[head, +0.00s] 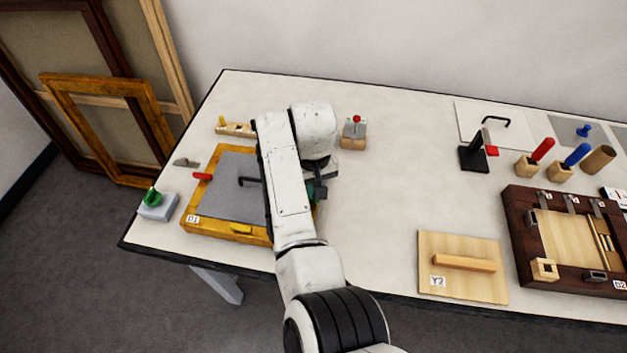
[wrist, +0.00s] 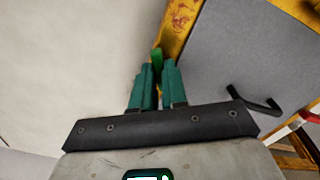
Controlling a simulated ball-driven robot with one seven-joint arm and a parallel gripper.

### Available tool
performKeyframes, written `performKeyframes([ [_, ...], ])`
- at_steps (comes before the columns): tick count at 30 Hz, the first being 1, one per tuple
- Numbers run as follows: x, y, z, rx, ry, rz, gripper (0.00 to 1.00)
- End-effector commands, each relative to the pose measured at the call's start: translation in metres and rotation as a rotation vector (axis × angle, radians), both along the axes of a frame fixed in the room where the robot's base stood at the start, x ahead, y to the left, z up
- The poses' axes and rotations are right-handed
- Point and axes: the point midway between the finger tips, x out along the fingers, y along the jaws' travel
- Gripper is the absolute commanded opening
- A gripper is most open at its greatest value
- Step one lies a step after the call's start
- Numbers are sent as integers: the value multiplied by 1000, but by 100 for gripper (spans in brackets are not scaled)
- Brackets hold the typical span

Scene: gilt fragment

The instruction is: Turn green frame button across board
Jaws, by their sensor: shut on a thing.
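The gilt frame (head: 192,216) tagged D1 lies flat on the table at the left, with a grey board (head: 232,170) inside it. In the wrist view the frame (wrist: 180,22) runs beside the board (wrist: 250,50). The green button (wrist: 157,55) sits at the frame's edge between the teal fingertips. My gripper (wrist: 158,68) is shut on it. How far the button is turned is hard to tell, as the fingers cover much of it. In the head view my arm hides the button and most of my gripper (head: 312,190).
A red button (head: 203,177) and a yellow button (head: 241,229) are on other frame sides. A black handle (wrist: 255,105) stands on the board. A red-knobbed block (head: 353,133) is behind, a green-knobbed box (head: 157,206) at left.

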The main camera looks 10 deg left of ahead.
Motion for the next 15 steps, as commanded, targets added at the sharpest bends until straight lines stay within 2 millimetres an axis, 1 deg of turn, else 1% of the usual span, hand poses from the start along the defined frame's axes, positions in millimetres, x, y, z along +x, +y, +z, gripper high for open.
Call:
performKeyframes([
  [1,0,-1,4,-2,-1,45,0],
  [15,1,0,1,0,-3,491,0],
])
